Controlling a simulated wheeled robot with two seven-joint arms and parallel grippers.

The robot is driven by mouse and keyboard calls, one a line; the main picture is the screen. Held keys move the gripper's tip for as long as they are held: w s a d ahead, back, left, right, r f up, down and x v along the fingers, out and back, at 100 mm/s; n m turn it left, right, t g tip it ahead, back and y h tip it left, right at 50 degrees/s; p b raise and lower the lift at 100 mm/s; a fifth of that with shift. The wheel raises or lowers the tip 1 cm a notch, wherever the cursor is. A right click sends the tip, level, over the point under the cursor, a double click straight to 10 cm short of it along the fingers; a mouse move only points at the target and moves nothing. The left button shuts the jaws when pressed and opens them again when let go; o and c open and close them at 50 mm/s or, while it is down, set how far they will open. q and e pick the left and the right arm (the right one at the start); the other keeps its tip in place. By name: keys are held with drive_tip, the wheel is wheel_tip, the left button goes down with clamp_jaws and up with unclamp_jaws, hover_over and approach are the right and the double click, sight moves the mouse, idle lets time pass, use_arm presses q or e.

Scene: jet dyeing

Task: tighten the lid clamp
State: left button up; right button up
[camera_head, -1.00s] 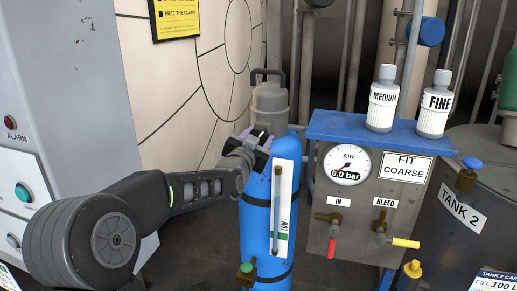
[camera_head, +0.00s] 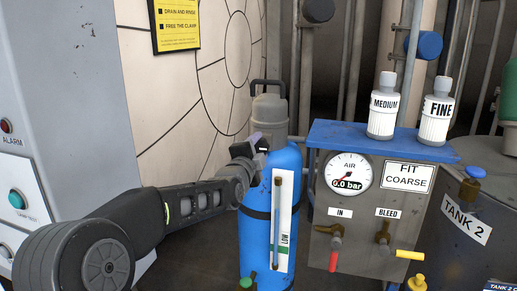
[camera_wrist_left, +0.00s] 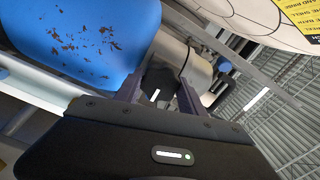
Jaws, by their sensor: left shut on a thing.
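The blue cylinder (camera_head: 257,228) stands upright in the middle of the head view, with a grey lid (camera_head: 270,112) and a dark handle on top. My left gripper (camera_head: 256,143) is at the front left of the joint between lid and cylinder. In the left wrist view its fingers (camera_wrist_left: 158,92) are shut on a dark piece, which I take to be the lid clamp (camera_wrist_left: 156,80). The gripper hides most of the clamp in the head view, so how tight it is cannot be seen. My right gripper is not in view.
Right of the cylinder is a panel with an air gauge (camera_head: 348,173) reading 0.0 bar and IN and BLEED valves. MEDIUM (camera_head: 382,112) and FINE (camera_head: 436,118) bottles stand on its blue shelf (camera_head: 330,132). A grey cabinet (camera_head: 75,90) is at the left.

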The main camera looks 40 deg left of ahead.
use_arm(q)
drive_tip(key=m+p, duration=0.1)
drive_tip(key=m, duration=0.5)
idle(0.6)
drive_tip(key=o, duration=1.4)
drive_tip(key=shift+c, duration=0.2)
drive_tip(key=shift+s, duration=0.1)
drive_tip(key=v, duration=0.7)
drive_tip(key=shift+s+d+b, duration=0.15)
drive_tip(key=shift+s+b, duration=0.15)
drive_tip(key=shift+f, duration=0.1)
